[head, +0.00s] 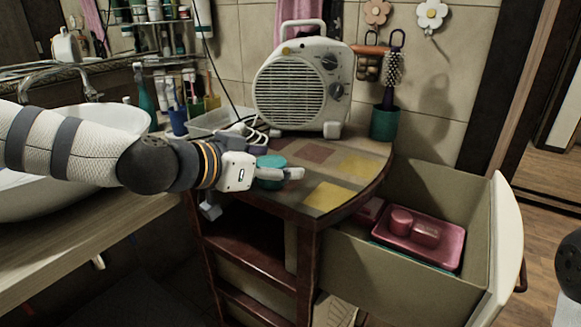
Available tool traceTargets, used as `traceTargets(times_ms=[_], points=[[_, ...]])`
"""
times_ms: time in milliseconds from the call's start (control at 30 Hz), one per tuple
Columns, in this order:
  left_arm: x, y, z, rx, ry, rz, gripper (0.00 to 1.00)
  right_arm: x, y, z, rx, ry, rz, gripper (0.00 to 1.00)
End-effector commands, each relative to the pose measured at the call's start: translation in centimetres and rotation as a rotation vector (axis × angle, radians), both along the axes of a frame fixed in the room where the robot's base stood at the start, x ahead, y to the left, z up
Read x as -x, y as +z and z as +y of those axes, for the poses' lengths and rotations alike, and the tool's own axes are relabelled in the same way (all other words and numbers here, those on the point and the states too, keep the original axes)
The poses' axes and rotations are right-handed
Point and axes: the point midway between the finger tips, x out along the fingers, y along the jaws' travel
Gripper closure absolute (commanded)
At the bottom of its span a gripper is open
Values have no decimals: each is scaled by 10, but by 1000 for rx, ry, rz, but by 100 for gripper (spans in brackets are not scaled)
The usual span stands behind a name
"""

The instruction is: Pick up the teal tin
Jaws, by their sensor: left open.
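The teal tin (271,161) is a small, low, round tin on the wooden corner table, near its front left edge. My left gripper (283,174) is at the tin, coming in from the left. Its jaws are open, and a pale grey finger crosses in front of the tin and hides its lower part. I cannot tell whether the fingers touch it. My right gripper is out of view.
A white fan heater (303,85) stands behind the tin, with a cable and clear tray to its left. A teal cup (385,122) holds a hairbrush. An open drawer (408,180) with a pink tray (455,240) juts out right. A basin (40,205) is left.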

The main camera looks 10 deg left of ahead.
Motion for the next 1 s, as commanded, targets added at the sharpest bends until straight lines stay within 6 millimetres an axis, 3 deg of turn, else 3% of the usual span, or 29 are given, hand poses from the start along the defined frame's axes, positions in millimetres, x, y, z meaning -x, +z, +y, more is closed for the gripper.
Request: traceTargets(times_ms=[200,433,467,767,867,1000], points=[[0,3,0,0,0,-5,32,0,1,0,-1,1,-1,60],[0,3,0,0,0,-5,82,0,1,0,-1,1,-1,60],[0,3,0,0,0,-5,84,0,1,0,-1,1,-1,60],[0,5,0,0,0,-6,85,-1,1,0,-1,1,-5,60],[1,17,-1,-1,-2,-12,85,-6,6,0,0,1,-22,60],[3,48,-3,-3,-3,-22,85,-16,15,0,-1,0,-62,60]])
